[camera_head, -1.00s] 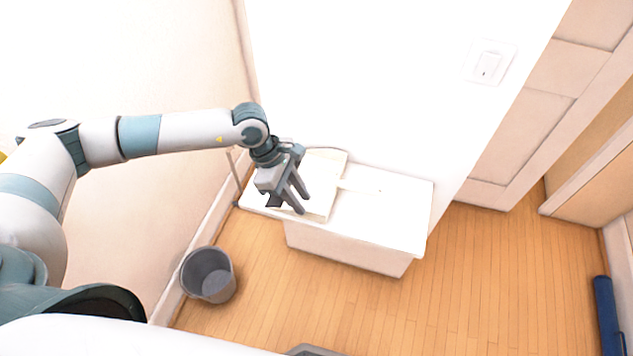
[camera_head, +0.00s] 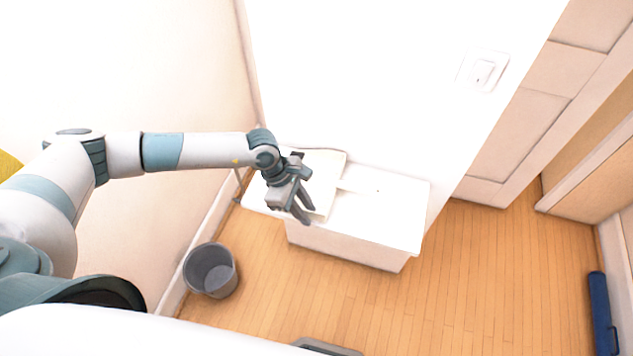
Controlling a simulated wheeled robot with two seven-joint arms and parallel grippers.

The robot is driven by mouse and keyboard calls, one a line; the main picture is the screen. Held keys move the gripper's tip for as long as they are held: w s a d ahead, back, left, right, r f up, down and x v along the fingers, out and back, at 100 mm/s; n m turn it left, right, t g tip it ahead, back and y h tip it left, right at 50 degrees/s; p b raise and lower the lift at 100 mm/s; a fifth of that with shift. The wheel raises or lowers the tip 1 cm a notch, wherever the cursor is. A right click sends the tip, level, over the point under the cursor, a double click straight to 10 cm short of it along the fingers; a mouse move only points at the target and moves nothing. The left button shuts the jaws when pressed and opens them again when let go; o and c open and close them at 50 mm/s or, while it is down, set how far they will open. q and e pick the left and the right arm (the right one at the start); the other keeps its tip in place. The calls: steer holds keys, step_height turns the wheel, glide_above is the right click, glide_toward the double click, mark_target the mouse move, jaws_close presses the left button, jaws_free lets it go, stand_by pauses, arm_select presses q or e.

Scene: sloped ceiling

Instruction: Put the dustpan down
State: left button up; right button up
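A pale, flat, pan-like piece (camera_head: 326,172) with a narrow white strip like a handle pointing right lies on the white cabinet top (camera_head: 395,215). It looks like the dustpan, but the bright white surfaces make its outline hard to read. My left gripper (camera_head: 306,211) is over the left part of the cabinet top, in front of this piece and covering part of it. Its two fingers point down and to the right, with a gap between them and nothing visible in it. I cannot tell whether the fingers touch the piece. My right gripper is out of view.
A grey bin (camera_head: 211,271) stands on the wooden floor by the left wall. A blue object (camera_head: 602,312) stands at the far right edge. A light switch (camera_head: 483,72) is on the white wall behind the cabinet. The floor right of the cabinet is clear.

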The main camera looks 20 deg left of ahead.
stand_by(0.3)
arm_select(q)
jaws_close()
steer(key=shift+r, duration=0.15)
steer(key=shift+r+b, duration=0.5)
steer(key=shift+r, duration=0.05)
step_height(320, 180, up, 2)
steer(key=shift+w+r+b, duration=0.1)
steer(key=shift+r+b, duration=0.05)
steer(key=shift+b, duration=0.7)
steer(key=s+d+r+b, duration=0.3)
steer(key=d+r, duration=0.4)
steer(key=d, duration=0.4)
steer(key=shift+s+d+r+b, duration=0.15)
steer(key=shift+s+r+b, duration=0.1)
steer(key=shift+b, duration=0.65)
